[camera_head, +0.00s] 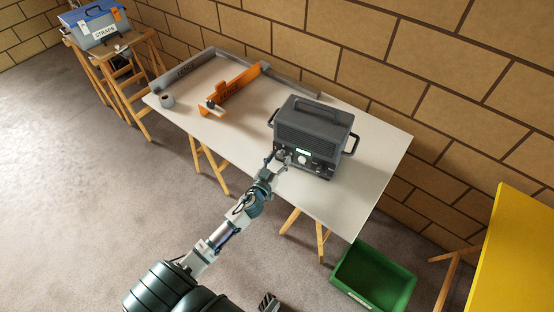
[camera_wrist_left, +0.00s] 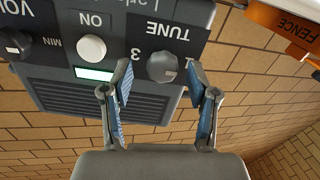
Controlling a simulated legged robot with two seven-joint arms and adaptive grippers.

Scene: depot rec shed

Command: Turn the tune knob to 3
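A dark grey radio (camera_head: 312,128) stands on the white table. In the left wrist view its panel is upside down, and the grey round tune knob (camera_wrist_left: 162,67) sits below the word TUNE, with a 3 printed beside it. I cannot make out where the knob points. My left gripper (camera_head: 277,157) is at the radio's front. In the left wrist view its two blue-padded fingers (camera_wrist_left: 158,70) are open on either side of the tune knob, with gaps to it. A small striped part of mine (camera_head: 268,302), perhaps the right gripper, shows at the bottom edge.
A white ON knob (camera_wrist_left: 92,48), a lit display (camera_wrist_left: 95,74) and a black volume knob (camera_wrist_left: 15,45) sit beside the tune knob. A green crate (camera_head: 340,283) is on the floor.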

